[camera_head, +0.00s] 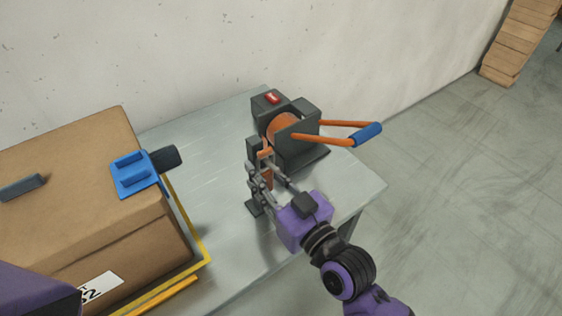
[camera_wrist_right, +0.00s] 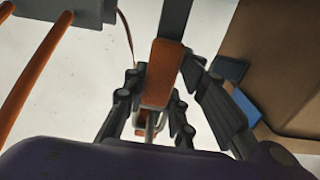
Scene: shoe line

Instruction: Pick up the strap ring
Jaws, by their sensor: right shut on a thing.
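An orange piece (camera_wrist_right: 160,75), which I take to be the strap ring, is between the fingers of my right gripper (camera_wrist_right: 153,105) in the right wrist view. A dark upright bar runs behind its top end. In the head view the orange piece (camera_head: 267,178) shows next to a dark upright stand (camera_head: 254,152) on the table. My right gripper (camera_head: 262,172) is shut on it there, its fingers partly hiding it. Whether the piece still touches the stand I cannot tell. My left gripper's fingers do not show; only a purple part of mine is at the lower left.
A dark strapping device (camera_head: 303,150) with an orange roll and blue-gripped orange handles stands right behind the gripper. A large cardboard box (camera_head: 75,185) with a blue tool (camera_head: 134,175) on it fills the left. The grey table (camera_head: 205,150) is clear between them.

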